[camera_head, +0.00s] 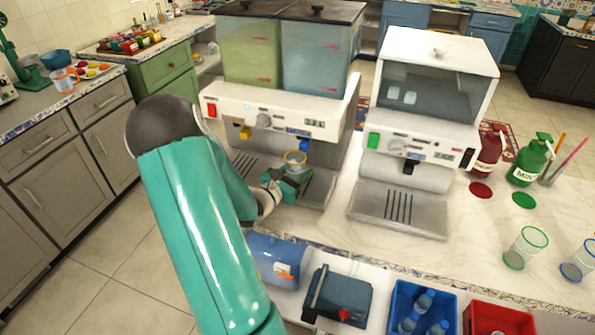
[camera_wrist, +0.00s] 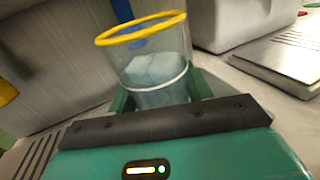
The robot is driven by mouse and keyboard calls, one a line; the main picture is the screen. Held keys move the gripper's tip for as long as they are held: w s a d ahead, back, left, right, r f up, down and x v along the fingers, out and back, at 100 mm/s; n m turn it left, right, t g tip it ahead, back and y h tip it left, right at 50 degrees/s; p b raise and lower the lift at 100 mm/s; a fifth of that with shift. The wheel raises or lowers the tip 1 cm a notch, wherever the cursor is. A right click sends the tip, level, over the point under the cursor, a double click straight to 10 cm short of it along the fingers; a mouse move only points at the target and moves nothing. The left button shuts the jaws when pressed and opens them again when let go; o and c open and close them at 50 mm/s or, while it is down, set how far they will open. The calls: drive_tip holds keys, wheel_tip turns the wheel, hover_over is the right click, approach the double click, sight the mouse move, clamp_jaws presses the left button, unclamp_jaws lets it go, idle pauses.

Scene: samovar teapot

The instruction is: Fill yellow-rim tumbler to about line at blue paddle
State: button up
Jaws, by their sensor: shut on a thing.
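The yellow-rim tumbler (camera_head: 295,159) is held upright by my gripper (camera_head: 288,184) below the blue paddle (camera_head: 304,145) of the two-tank dispenser (camera_head: 262,110). In the wrist view the tumbler (camera_wrist: 155,62) stands between my green gripper fingers (camera_wrist: 158,98). Pale ice-like pieces and liquid show inside it, around and below a white line (camera_wrist: 165,86). Part of the blue paddle (camera_wrist: 124,12) shows behind its rim. My gripper is shut on the tumbler. The exact liquid level is hard to tell. A yellow paddle (camera_head: 245,132) is at the dispenser's left.
A white ice machine (camera_head: 428,100) stands right of the dispenser. Green-rim (camera_head: 525,247) and blue-rim (camera_head: 579,262) tumblers stand at the right. A blue cylinder (camera_head: 278,258), a dark box (camera_head: 337,297), blue (camera_head: 398,300) and red (camera_head: 498,318) bins line the front.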

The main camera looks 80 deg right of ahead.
drive_tip(key=shift+w+a, duration=0.15)
drive_tip(key=shift+a, duration=1.5)
drive_tip(key=shift+w+a, duration=0.15)
drive_tip(key=shift+a, duration=1.5)
drive_tip(key=shift+w+a, duration=0.15)
drive_tip(key=shift+a, duration=1.5)
